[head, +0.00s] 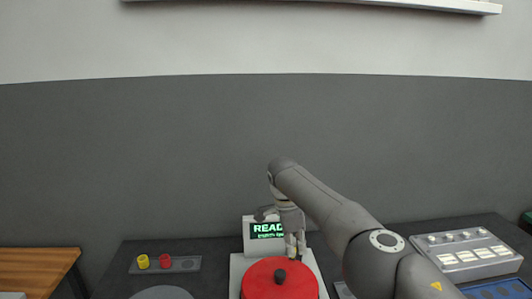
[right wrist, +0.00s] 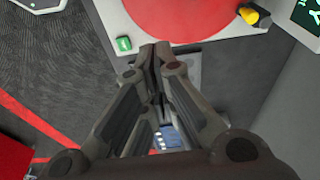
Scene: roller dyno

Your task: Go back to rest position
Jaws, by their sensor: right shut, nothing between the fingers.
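My right gripper (head: 294,252) is in the head view, pointing down just behind the round red disc (head: 262,283) on a white device. In the right wrist view its fingers (right wrist: 158,50) are shut with nothing between them, close to the white base's edge. The red disc (right wrist: 185,15) also shows there, beyond the fingertips, with a green button (right wrist: 124,44) on the base beside it. Whether the fingertips touch the base I cannot tell. My left gripper is not in view.
A display (head: 267,230) reading "READ…" stands behind the disc, partly hidden by my gripper. A strip with yellow and red knobs (head: 165,263) lies left. A grey button panel (head: 467,252) and a blue tray (head: 498,289) are right. A wooden table (head: 36,266) is far left.

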